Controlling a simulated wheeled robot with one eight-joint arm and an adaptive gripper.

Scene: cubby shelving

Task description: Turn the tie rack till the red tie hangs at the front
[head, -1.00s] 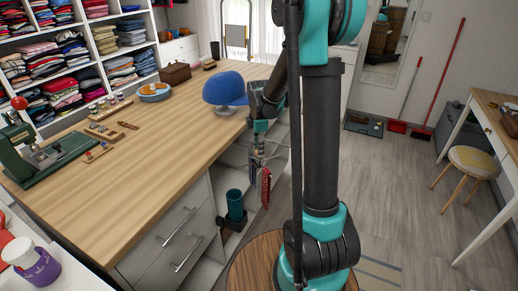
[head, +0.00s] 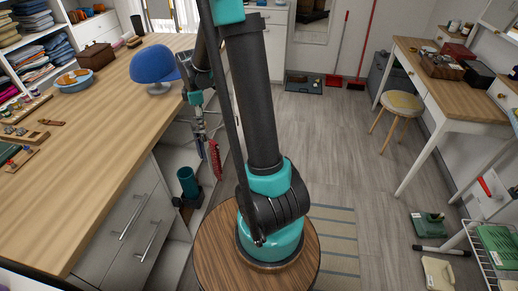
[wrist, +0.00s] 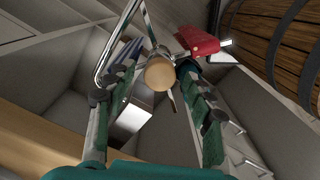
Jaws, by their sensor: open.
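The tie rack (wrist: 160,72) shows its round wooden knob in the middle of the wrist view, with thin metal arms spreading from it. The red tie (wrist: 197,40) hangs from an arm to the upper right of the knob. In the head view the red tie (head: 214,158) hangs at the counter's open side, below my gripper. A blue striped tie (wrist: 127,52) is on the left of the knob, partly behind a finger. My gripper (wrist: 157,76) is open, one finger on either side of the knob; contact cannot be told. The rack's far side is hidden.
A blue cap (head: 153,65) stands on the wooden counter (head: 95,165) above the rack. A dark green cylinder (head: 188,182) stands in the cubby below.

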